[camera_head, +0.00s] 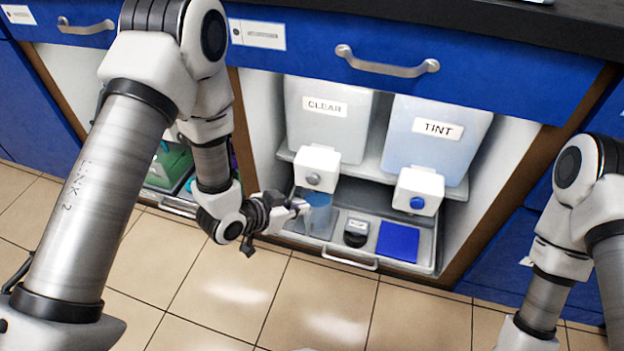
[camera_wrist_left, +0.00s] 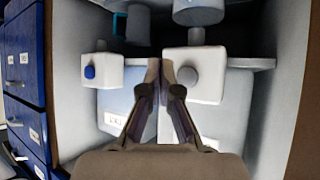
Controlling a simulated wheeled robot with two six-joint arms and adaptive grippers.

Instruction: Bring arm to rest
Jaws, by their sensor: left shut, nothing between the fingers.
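The CLEAR tank (camera_head: 328,110) and TINT tank (camera_head: 436,135) stand on a shelf above the tray (camera_head: 345,255). The tray holds a black labelled item (camera_head: 356,232) and a blue square (camera_head: 398,242). A drawer handle (camera_head: 387,64) juts out above. The tiled floor in front is clear.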

